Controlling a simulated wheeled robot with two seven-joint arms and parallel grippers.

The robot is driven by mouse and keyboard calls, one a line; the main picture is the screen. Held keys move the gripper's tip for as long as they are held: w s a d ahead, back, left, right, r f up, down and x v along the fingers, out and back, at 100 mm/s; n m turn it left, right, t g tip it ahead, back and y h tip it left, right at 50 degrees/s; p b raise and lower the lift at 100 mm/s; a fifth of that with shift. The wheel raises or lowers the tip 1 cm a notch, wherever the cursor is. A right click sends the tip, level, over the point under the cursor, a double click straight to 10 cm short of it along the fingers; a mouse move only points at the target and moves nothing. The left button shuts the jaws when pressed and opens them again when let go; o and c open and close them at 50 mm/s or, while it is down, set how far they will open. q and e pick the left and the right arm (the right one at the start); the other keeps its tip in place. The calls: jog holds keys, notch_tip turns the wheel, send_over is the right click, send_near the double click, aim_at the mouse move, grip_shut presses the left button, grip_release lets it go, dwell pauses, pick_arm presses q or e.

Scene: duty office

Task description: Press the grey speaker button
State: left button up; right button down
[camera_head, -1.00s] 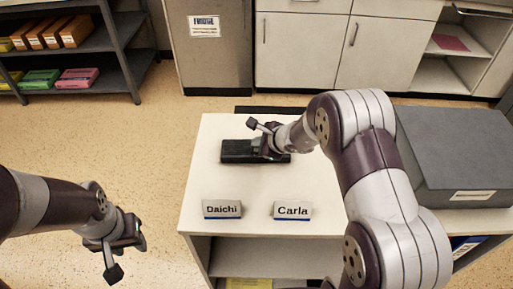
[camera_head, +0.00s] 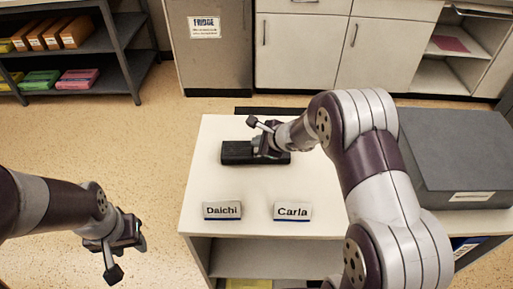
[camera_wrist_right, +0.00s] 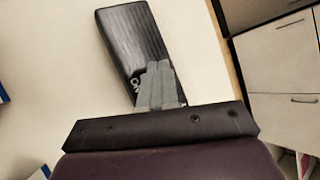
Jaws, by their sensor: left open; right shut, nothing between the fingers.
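A black speaker (camera_head: 236,153) lies flat on the white top of a low cabinet. It also shows in the right wrist view (camera_wrist_right: 128,38), with small white lettering beside my fingertips. My right gripper (camera_head: 259,151) is shut and empty, its fingers (camera_wrist_right: 158,72) pointing down over one end of the speaker. Whether the tips touch it I cannot tell. The grey button is not visible; the fingers may hide it. My left gripper (camera_head: 128,250) is open and empty, off to the left of the cabinet.
Two name signs, Daichi (camera_head: 222,211) and Carla (camera_head: 293,211), stand near the front edge of the cabinet top (camera_head: 205,180). A large grey box (camera_head: 455,150) stands at the right. The cabinet top left of the speaker is clear.

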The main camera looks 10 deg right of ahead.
notch_tip(320, 180, up, 6)
jog(key=p, duration=0.4)
jog(key=shift+d, duration=0.1)
dwell(0.8)
